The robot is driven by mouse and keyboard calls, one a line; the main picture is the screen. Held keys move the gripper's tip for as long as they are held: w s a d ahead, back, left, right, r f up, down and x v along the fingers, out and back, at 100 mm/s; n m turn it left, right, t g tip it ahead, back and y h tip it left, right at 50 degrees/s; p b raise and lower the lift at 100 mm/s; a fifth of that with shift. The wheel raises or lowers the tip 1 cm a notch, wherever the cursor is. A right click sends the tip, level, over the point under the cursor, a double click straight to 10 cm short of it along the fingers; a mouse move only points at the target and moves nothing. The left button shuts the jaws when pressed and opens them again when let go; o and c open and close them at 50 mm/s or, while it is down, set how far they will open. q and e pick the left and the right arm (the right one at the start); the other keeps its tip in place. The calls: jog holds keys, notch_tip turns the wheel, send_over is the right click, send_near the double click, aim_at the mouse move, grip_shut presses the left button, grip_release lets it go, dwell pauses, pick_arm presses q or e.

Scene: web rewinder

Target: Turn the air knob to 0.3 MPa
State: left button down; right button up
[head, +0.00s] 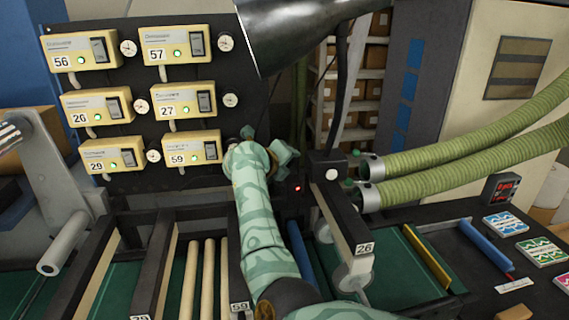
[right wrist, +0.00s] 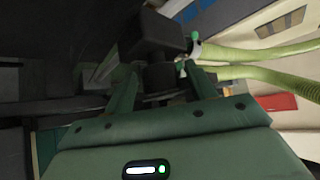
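My right gripper (head: 285,152) is at the left of a black box (head: 327,167) at the centre of the head view; my arm hides part of that area. In the right wrist view its two green fingers (right wrist: 162,82) stand apart, with a dark block (right wrist: 160,76) between or just beyond them. This block may be the air knob, but I cannot tell for sure. The black box (right wrist: 153,35) shows above it. A small white round face (head: 331,174) sits on the box; its reading is too small to make out. My left gripper is not in view.
Yellow numbered units (head: 87,53) with small round gauges (head: 128,47) fill the dark panel at left. Green hoses (head: 470,145) run right from the black box. A grey lamp-like cone (head: 290,30) hangs above. Pale rollers (head: 208,275) and a green bed (head: 400,270) lie below.

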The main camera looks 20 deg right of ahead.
jog(key=b+v, duration=0.2)
jog(key=v, duration=1.4)
jog(key=shift+a, duration=0.15)
